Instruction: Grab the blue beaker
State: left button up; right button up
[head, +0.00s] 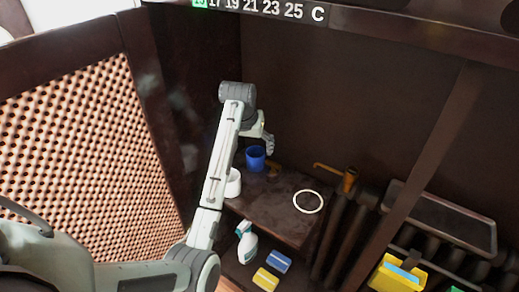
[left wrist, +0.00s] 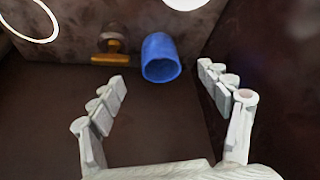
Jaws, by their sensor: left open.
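The blue beaker (head: 256,157) stands on a dark brown shelf (head: 290,215), near the back wall, in the head view. In the left wrist view the beaker (left wrist: 160,58) is ahead of the fingers, around the middle of the gap between them. My left gripper (head: 268,140) is just above and right of the beaker in the head view. In the left wrist view the gripper (left wrist: 165,84) is open and empty, with its fingers spread apart. The beaker is not between the fingertips. My right gripper is not in view.
A white cup (head: 233,184) stands left of the beaker, partly behind my left arm. A small brown-gold item (left wrist: 108,45) is beside the beaker. A white ring (head: 308,202) lies on the shelf. A spray bottle (head: 246,243) and sponges (head: 279,261) sit lower down.

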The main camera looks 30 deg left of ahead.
aim_at(255, 153)
pick_arm(q)
jog(key=shift+w+a+f, duration=0.15)
jog(key=shift+w+f, duration=0.3)
jog(key=shift+w, duration=0.25)
jog(key=shift+x, duration=0.8)
jog(key=x, duration=0.5)
jog(key=shift+w+r, duration=0.1)
jog(key=shift+w, duration=0.1)
jog(key=c, duration=1.3)
